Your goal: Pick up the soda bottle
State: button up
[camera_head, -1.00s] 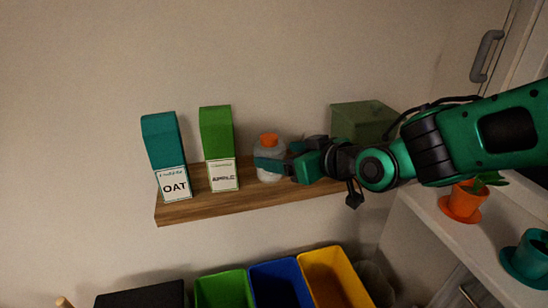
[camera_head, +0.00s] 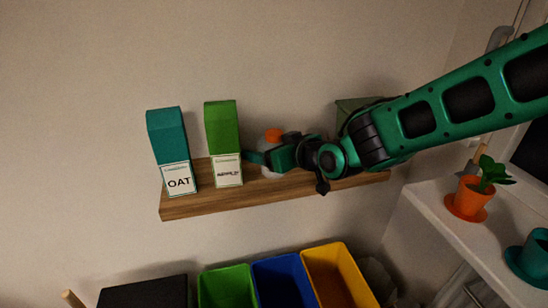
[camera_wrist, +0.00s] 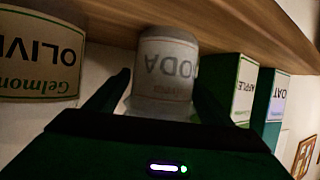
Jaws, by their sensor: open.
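The soda bottle, white with an orange cap (camera_head: 273,135), stands upright on the wooden shelf (camera_head: 225,205). My gripper (camera_head: 258,159) is in front of it and hides much of its body in the head view. The wrist view is upside down, with the shelf at the top. There the bottle (camera_wrist: 165,70), with its SODA label, sits between the two spread fingers of my gripper (camera_wrist: 158,98). The fingers are open, one on each side. Dark gaps or edges make it unclear whether either finger touches it.
Left of the bottle on the shelf stand a green carton (camera_head: 222,135) and a teal OAT carton (camera_head: 168,140). Right of it, partly behind my arm, is a green OLIVE container (camera_wrist: 40,55). Green, blue and yellow bins (camera_head: 335,280) stand below. A potted plant (camera_head: 470,198) is at right.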

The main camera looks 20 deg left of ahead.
jog(key=shift+w+a, duration=0.1)
jog(key=shift+a, duration=0.05)
jog(key=c, duration=1.2)
jog(key=shift+o, duration=0.2)
